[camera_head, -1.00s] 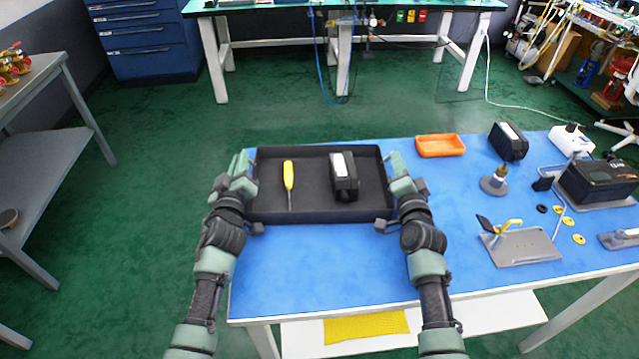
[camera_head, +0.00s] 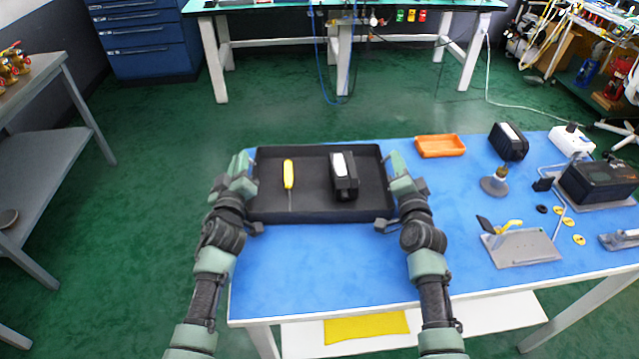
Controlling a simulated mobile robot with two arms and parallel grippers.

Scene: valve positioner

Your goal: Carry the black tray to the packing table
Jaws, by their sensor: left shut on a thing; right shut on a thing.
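The black tray (camera_head: 315,205) is at the left end of the blue-topped table, level, between my two grippers. A yellow-handled screwdriver (camera_head: 289,175) and a black boxy device with a white label (camera_head: 344,178) lie in it. My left gripper (camera_head: 244,178) is shut on the tray's left wall. My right gripper (camera_head: 394,178) is shut on its right wall. I cannot tell whether the tray's underside touches the table. Which table is the packing table is not marked in this view.
The blue table (camera_head: 300,270) carries an orange bin (camera_head: 440,146), a second black device (camera_head: 508,142), a metal plate (camera_head: 521,247) and a black case (camera_head: 598,183) to the right. A grey shelf table (camera_head: 50,150) stands left, a green-topped bench (camera_head: 345,5) at the back. Green floor lies clear between.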

